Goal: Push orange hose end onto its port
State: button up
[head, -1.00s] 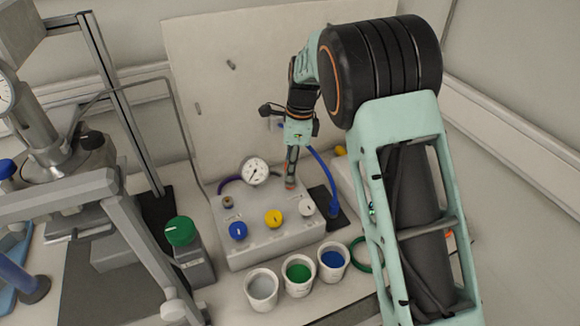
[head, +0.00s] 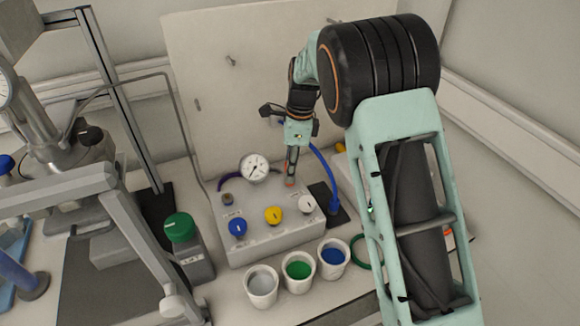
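My gripper (head: 290,182) points down at the back right of the grey valve box (head: 285,240), just right of the round pressure gauge (head: 255,168). Its fingers look narrow and close together, but are too small to tell whether they are shut on anything. A small orange-red spot (head: 289,184) shows at the fingertips, at or just above the box top. I cannot tell if it is the hose end or the port. No orange hose can be made out. Any contact at the box top is hidden by the fingers.
The box carries blue (head: 237,227), yellow (head: 273,215) and white (head: 307,204) knobs. A blue hose (head: 327,170) arches just right of my gripper. Several cups stand in front, including a green-filled one (head: 299,267). A green-capped bottle (head: 180,229) stands left.

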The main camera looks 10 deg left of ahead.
jog(key=shift+o, duration=1.3)
jog(key=shift+r, duration=0.1)
notch_tip(320, 180, up, 12)
jog(key=d, duration=0.1)
jog(key=shift+w+d, duration=0.15)
jog(key=shift+d, duration=0.05)
